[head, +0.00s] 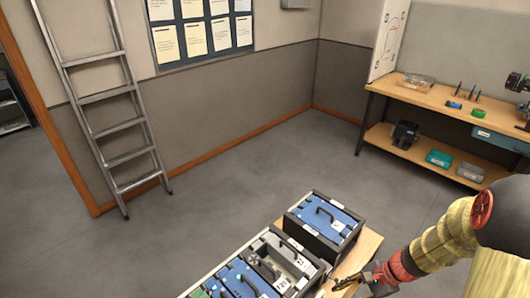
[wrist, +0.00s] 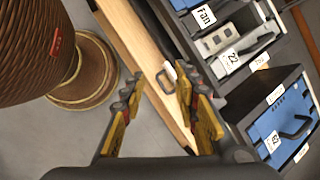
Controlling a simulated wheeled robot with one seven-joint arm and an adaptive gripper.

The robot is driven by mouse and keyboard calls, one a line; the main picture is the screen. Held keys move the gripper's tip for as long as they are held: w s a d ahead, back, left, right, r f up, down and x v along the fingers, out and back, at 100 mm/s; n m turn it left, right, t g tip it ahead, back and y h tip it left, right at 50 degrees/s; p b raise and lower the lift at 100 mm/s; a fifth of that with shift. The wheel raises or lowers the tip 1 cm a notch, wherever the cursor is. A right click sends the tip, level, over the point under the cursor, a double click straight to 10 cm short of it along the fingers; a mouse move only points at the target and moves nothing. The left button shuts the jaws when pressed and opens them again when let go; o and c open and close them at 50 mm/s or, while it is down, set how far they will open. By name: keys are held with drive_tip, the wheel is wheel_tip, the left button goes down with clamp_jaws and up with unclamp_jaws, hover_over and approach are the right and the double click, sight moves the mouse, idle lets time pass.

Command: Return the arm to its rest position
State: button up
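My arm comes in from the right of the head view, in a yellow sleeve with a red wrist part. My gripper (head: 352,281) is low over the wooden table edge, right of the fader boxes. In the wrist view my gripper (wrist: 160,82) has its two yellow-and-black fingers spread apart, with nothing held between them. The pale wooden table edge (wrist: 128,38) and a small grey loop handle (wrist: 168,76) show past the fingers. I cannot tell whether the fingers touch anything.
A blue-topped box (head: 323,222) with a black handle and a grey-topped unit (head: 285,258) stand on the table (head: 366,249). Open floor (head: 180,235) lies behind. A ladder (head: 112,115) leans at left; a workbench (head: 433,103) stands at back right.

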drive_tip(key=s+a+r+n+t+h, duration=0.1)
drive_tip(key=s+a+r+n+h, duration=0.1)
drive_tip(key=r+n, duration=0.3)
drive_tip(key=s+a+r+n+t+h, duration=0.2)
drive_tip(key=s+r+n, duration=0.3)
drive_tip(key=r, duration=0.9)
drive_tip(key=s+a+r+n+t+h+b, duration=0.1)
drive_tip(key=s+r+n, duration=0.3)
drive_tip(key=r, duration=0.5)
drive_tip(key=shift+s+a+r+n+t+h, duration=0.2)
drive_tip(key=shift+a+r+n+t+h, duration=0.15)
drive_tip(key=shift+a+h, duration=0.2)
